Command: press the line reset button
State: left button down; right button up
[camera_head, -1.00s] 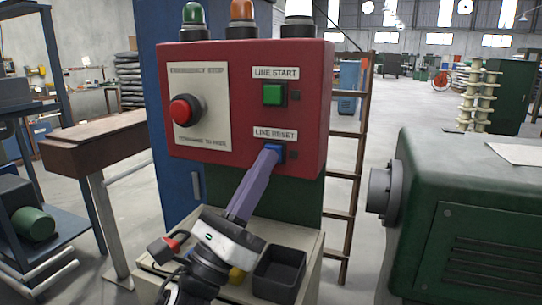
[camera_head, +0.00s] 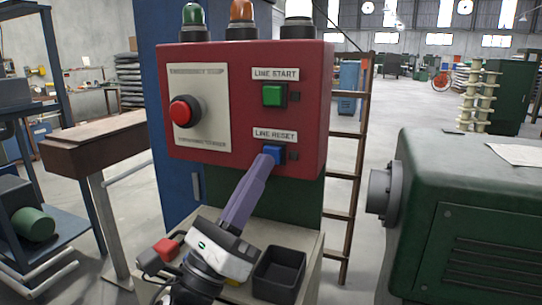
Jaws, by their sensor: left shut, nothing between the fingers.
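The line reset button (camera_head: 279,152) is a blue square on the front of the red control box (camera_head: 246,88), under its "LINE RESET" label (camera_head: 275,135). My left gripper (camera_head: 267,162) is shut, with its purple fingers together. The fingertips overlap the lower left part of the blue button in the head view. I cannot tell whether they touch it or how far the button is pushed in. My right gripper is not in view.
A green line start button (camera_head: 274,95) and a red emergency stop (camera_head: 185,111) are on the same box. Below stands a dark open bin (camera_head: 279,275) on a pale cabinet. A green machine (camera_head: 475,215) stands at right, a ladder (camera_head: 345,175) behind.

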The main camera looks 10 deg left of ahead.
pick_arm(q)
jog(key=s, duration=0.3)
jog(key=s+a, duration=0.1)
jog(key=s, duration=0.1)
dwell(0.8)
